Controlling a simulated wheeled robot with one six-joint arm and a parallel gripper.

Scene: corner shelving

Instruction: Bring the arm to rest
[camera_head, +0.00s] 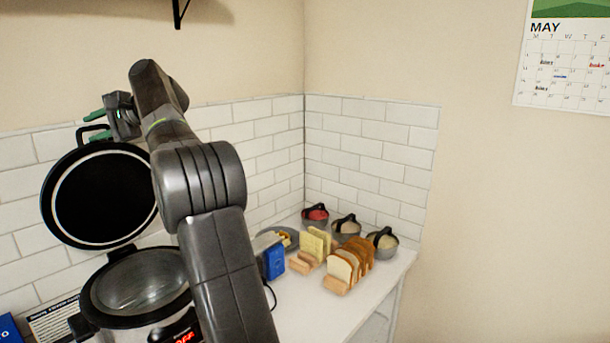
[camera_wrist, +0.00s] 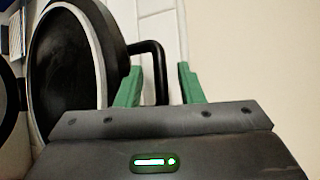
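My gripper (camera_head: 91,129) is at the upper left of the head view, by the top of the raised dark round lid (camera_head: 100,196). In the wrist view its two green fingers (camera_wrist: 158,80) are spread apart. The lid's black handle (camera_wrist: 157,60) shows in the gap between them, and the fingers are not closed on it. The lid stands up, open, behind the cooker (camera_head: 139,282), whose top is uncovered. My arm hides part of the cooker's right side and the lid's right edge.
On the white counter (camera_head: 312,313) to the right are bread slices (camera_head: 343,268) in a holder, yellow slices (camera_head: 316,242), a blue box (camera_head: 273,262) and small handled bowls (camera_head: 346,227). Tiled walls meet behind. A black bracket (camera_head: 181,12) hangs above.

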